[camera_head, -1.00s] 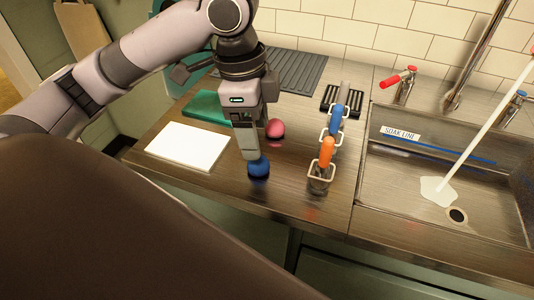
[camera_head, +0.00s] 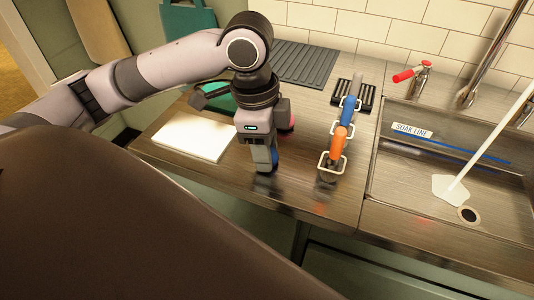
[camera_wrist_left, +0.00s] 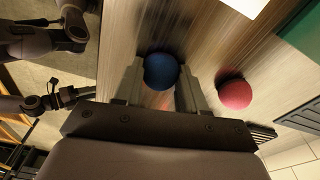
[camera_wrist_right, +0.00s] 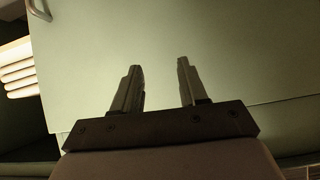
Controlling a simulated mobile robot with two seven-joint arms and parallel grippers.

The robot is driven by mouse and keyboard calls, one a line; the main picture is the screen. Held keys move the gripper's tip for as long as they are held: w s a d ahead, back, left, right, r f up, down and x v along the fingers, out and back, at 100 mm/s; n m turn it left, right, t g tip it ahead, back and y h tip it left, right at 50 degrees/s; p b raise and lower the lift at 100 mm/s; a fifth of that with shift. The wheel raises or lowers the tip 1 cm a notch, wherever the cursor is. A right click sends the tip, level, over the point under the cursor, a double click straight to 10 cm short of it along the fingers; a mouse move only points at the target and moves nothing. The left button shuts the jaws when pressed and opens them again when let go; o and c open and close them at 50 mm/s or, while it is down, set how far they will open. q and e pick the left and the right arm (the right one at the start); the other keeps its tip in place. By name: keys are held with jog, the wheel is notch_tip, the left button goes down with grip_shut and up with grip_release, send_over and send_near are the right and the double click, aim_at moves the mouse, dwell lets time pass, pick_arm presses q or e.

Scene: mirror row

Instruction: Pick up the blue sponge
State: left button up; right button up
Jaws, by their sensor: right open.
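In the left wrist view the sponge (camera_wrist_left: 161,71) lies between the two fingertips. My left gripper (camera_head: 264,160) points down over it, with its fingers open on either side; I cannot tell whether they touch it. My right gripper (camera_wrist_right: 160,72) is open and empty in front of a pale green panel, seen only in its own wrist view.
A pink-red ball (camera_wrist_left: 234,93) lies close beside the left gripper. A white board (camera_head: 192,137) is to the left. A rack with orange (camera_head: 339,141) and blue handles stands to the right, before the sink (camera_head: 430,190). The counter's front is clear.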

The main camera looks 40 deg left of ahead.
pick_arm(q)
jog(key=shift+r, duration=0.1)
pick_arm(e)
jog(key=shift+d, duration=0.1)
pick_arm(q)
notch_tip(320, 180, up, 20)
jog(key=p, duration=0.6)
pick_arm(e)
jog(key=r, duration=0.4)
jog(key=shift+s+d+r, duration=0.1)
jog(key=shift+s+d, duration=0.25)
jog(key=shift+d, duration=0.05)
pick_arm(q)
jog(key=shift+o, duration=1.3)
jog(key=shift+c, duration=1)
